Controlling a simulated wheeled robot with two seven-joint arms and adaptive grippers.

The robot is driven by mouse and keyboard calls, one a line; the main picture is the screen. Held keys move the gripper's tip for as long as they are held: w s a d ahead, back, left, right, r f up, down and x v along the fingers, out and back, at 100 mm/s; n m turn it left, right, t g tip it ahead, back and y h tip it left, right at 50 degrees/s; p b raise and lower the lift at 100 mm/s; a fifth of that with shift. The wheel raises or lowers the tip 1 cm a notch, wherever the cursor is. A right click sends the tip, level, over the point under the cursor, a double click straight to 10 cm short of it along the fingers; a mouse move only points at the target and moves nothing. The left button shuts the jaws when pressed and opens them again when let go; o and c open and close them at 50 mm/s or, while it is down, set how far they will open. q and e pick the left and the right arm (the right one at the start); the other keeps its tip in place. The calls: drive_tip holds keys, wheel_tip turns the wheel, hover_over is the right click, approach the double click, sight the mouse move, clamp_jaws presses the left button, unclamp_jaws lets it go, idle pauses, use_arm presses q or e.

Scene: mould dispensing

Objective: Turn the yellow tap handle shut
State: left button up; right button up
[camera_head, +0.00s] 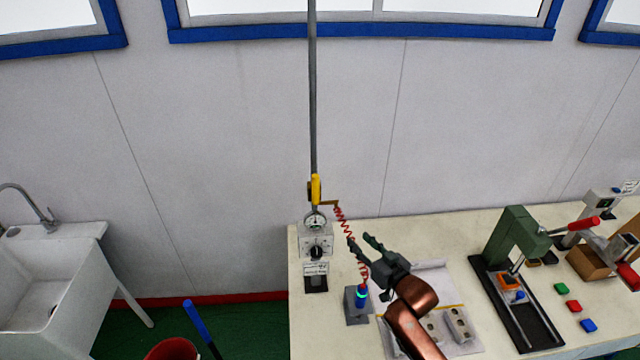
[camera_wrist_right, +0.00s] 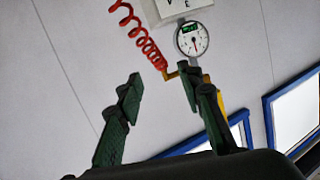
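The yellow tap handle (camera_head: 315,189) sits on the grey vertical pipe in the head view, upright and in line with the pipe, just above the round gauge (camera_head: 315,221). My right gripper (camera_head: 359,241) is open and empty, below and to the right of the handle and apart from it in the picture. In the right wrist view its two dark green fingers (camera_wrist_right: 161,82) stand wide apart. There a yellow strip of the handle (camera_wrist_right: 220,98) shows beside the right-hand finger, which hides part of it. The gauge (camera_wrist_right: 192,39) is above that finger. My left gripper is not in view.
A red coiled hose (camera_head: 346,229) hangs from the tap's brass outlet to a dispenser (camera_head: 356,304) near my right gripper. A control box (camera_head: 317,245) stands below the gauge. A green press (camera_head: 515,240) stands on the table to the right. The wall around the pipe is clear.

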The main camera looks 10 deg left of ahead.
sight(318, 186)
drive_tip(key=a+r+n+y, duration=0.1)
drive_tip(key=a+r, duration=0.2)
drive_tip(key=r, duration=0.2)
drive_tip(key=w+a+r+n+y+p, duration=0.1)
drive_tip(key=a+r, duration=0.3)
drive_tip(key=r, duration=0.1)
drive_tip(key=a+r+n+g+y, duration=0.1)
drive_tip(key=a+r+y, duration=0.1)
drive_tip(key=r, duration=0.4)
drive_tip(key=shift+w+a, duration=0.35)
drive_tip(key=shift+a, duration=0.3)
drive_tip(key=shift+p+x, duration=1.05)
drive_tip(key=shift+x, duration=2.45)
drive_tip(key=shift+c, duration=0.3)
clamp_jaws()
